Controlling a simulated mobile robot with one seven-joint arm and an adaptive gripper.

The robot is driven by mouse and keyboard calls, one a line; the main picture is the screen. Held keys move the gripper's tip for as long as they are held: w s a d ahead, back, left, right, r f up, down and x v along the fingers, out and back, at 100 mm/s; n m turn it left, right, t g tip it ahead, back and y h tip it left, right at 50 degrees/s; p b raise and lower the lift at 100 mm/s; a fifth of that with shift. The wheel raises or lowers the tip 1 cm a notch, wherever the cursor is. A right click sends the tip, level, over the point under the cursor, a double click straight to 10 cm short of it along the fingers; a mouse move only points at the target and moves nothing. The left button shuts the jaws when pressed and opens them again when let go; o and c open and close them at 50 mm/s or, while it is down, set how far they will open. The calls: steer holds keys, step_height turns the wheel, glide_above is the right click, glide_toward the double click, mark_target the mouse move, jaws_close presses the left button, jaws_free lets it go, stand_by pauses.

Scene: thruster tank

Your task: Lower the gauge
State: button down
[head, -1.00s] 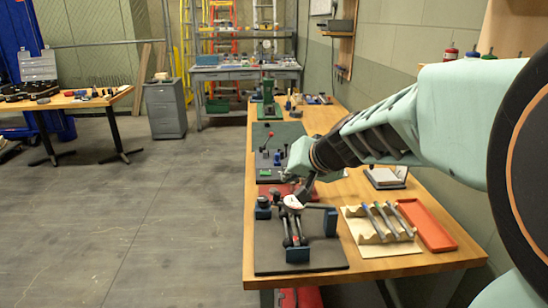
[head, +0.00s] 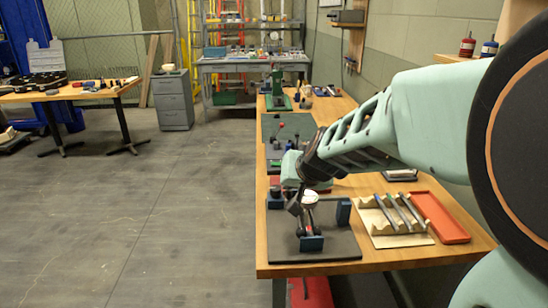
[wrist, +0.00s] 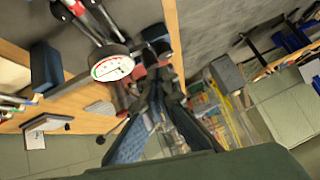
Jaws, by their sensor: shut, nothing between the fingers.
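The gauge (head: 309,197) is a round white-faced dial on a stand with dark blue end blocks, on a dark mat (head: 340,246) at the near end of the wooden bench. In the wrist view the gauge (wrist: 112,68) shows its white face with a coloured arc, beside dark rods with red parts. My gripper (head: 294,208) is shut and empty, pointing down just left of the gauge in the head view. In the wrist view its fingers (wrist: 168,92) lie right of the dial. I cannot tell whether they touch the stand.
A cream rack (head: 395,222) with several metal bars and an orange tray (head: 440,217) sit right of the mat. A dark blue block (head: 343,211) stands right of the gauge. Other fixtures fill the bench behind. The floor to the left is open.

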steer(key=shift+s+a+f, duration=0.1)
steer(key=shift+a+f, duration=0.05)
steer(key=shift+f, duration=0.35)
